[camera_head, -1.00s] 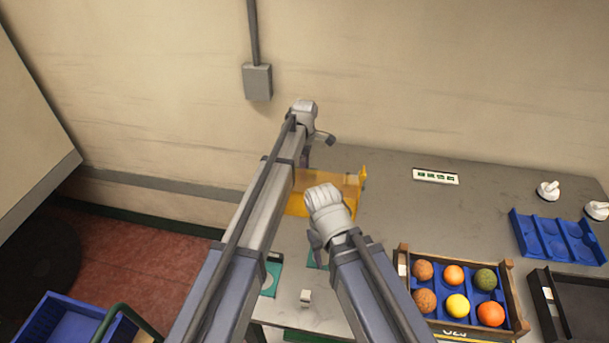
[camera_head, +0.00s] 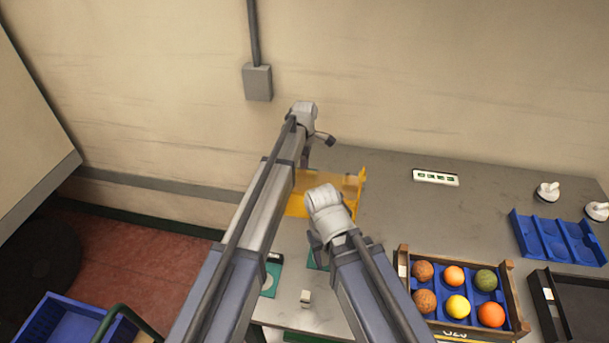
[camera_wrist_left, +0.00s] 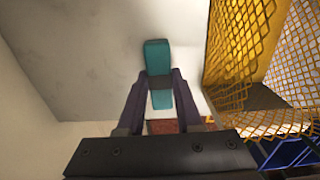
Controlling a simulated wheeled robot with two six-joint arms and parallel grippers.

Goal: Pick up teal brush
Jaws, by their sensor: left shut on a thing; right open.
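The teal brush (camera_wrist_left: 157,54) shows in the left wrist view, with a dark band across its middle. My left gripper (camera_wrist_left: 161,78) is shut on it, one finger on each side, and a teal part shows between the fingers below the band. In the head view my left arm reaches to the back of the table, and the brush cannot be made out there. My right gripper (camera_head: 316,246) is open and empty over the table, in front of the yellow mesh holder; its fingers are partly hidden by its wrist.
The yellow mesh holder (camera_head: 352,188) stands close beside my left gripper and also fills the right of the left wrist view (camera_wrist_left: 232,62). A wooden crate (camera_head: 513,290) of fruit, a blue tray (camera_head: 556,237) and a black tray (camera_head: 578,306) are at right.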

